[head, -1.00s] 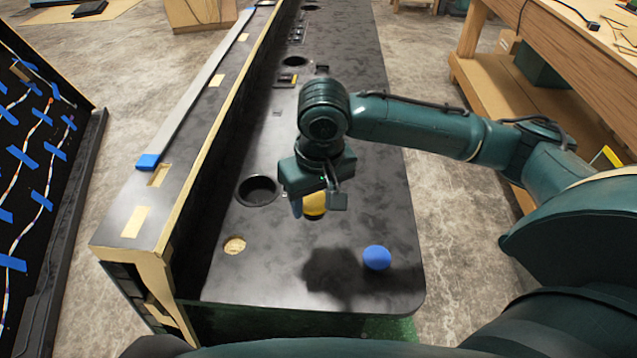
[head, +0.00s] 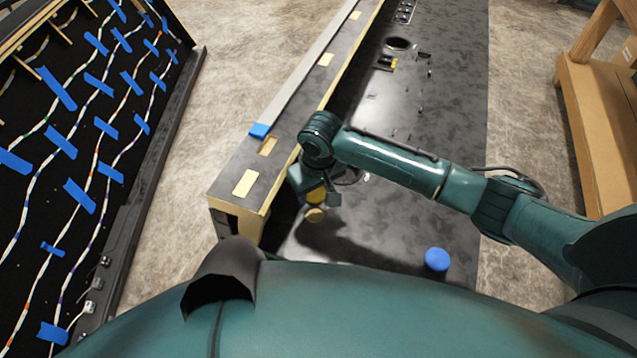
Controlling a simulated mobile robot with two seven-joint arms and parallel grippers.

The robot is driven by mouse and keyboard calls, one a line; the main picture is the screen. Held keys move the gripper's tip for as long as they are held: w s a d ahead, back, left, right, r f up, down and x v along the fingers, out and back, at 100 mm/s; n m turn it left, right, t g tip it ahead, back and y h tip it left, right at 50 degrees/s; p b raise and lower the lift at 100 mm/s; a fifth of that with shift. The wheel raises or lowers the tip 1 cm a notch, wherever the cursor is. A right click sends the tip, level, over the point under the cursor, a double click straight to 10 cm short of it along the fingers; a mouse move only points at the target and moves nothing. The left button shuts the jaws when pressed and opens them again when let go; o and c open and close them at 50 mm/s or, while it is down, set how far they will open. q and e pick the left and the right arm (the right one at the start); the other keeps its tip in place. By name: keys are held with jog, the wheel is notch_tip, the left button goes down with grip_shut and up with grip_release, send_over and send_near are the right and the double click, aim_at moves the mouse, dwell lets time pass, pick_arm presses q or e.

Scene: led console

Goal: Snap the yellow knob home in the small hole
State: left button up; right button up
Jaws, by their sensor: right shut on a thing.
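My right gripper (head: 320,198) hangs over the near left part of the black console top (head: 400,215). It is shut on the yellow knob (head: 316,195), which shows only partly between and below the fingers. The small hole (head: 315,215), a tan round spot, is just below the knob in the picture. The gap between knob and hole is hard to judge, and I cannot tell whether they touch. My left gripper is out of the picture.
A blue knob (head: 437,259) sits on the console to the right. A raised ledge (head: 270,150) runs along the console's left side. A black panel with taped wires (head: 75,150) stands at far left. A wooden workbench (head: 595,120) is at right.

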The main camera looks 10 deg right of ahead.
notch_tip(320, 180, down, 4)
jog(key=b, duration=0.3)
jog(key=shift+b, duration=0.35)
jog(key=shift+f+b, duration=0.3)
jog(key=shift+b, duration=0.2)
jog(key=shift+f+b, duration=0.4)
jog(key=shift+b, duration=0.2)
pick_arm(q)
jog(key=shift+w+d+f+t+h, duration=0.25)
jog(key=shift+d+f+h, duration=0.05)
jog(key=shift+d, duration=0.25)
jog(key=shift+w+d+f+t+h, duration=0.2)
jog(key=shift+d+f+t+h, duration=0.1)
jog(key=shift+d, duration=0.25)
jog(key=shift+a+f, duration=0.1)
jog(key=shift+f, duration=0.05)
pick_arm(e)
jog(key=shift+f, duration=0.1)
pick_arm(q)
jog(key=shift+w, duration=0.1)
pick_arm(e)
jog(key=shift+f, duration=0.5)
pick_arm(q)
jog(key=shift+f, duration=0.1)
pick_arm(e)
jog(key=shift+s+f, duration=0.1)
jog(key=shift+f, duration=0.4)
